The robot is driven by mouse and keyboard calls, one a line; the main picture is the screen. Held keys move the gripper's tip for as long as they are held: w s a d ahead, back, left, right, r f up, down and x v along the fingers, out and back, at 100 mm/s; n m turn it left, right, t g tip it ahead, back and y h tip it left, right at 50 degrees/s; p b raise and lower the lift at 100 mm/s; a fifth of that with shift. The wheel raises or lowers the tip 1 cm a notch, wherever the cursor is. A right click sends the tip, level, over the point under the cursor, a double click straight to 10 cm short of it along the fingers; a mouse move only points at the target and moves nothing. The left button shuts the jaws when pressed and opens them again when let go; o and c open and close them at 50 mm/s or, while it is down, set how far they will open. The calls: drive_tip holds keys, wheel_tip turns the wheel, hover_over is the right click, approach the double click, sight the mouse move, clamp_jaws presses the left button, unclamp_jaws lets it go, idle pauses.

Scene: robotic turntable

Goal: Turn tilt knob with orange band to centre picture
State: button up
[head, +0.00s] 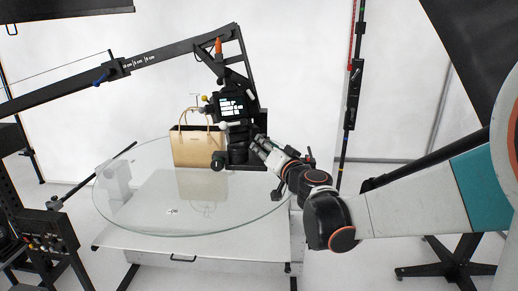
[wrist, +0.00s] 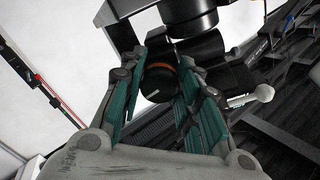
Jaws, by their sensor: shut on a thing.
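The tilt knob (wrist: 160,84) is black and round with an orange band, in the middle of the wrist view. My gripper (wrist: 163,88) is shut on it, with one teal-padded finger on each side. In the head view my gripper (head: 262,146) reaches the right side of the black camera rig (head: 236,135), and the knob is hidden there. The rig hangs from a black crane arm (head: 170,60) above the glass turntable. A small screen (head: 231,107) on the rig is lit, but its picture is too small to read.
A tan handbag (head: 198,148) stands on the round glass turntable (head: 130,205), close to the rig. A black stand with a red cable (head: 350,95) is behind my arm. A control box (head: 40,235) is at the lower left. The front of the glass is mostly clear.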

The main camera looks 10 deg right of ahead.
drive_tip(key=o, duration=1.1)
drive_tip(key=shift+s+d, duration=0.2)
drive_tip(key=shift+s, duration=1.05)
drive_tip(key=shift+s+d, duration=0.25)
drive_tip(key=shift+s, duration=1.05)
drive_tip(key=shift+s+d, duration=0.2)
drive_tip(key=shift+s, duration=1.05)
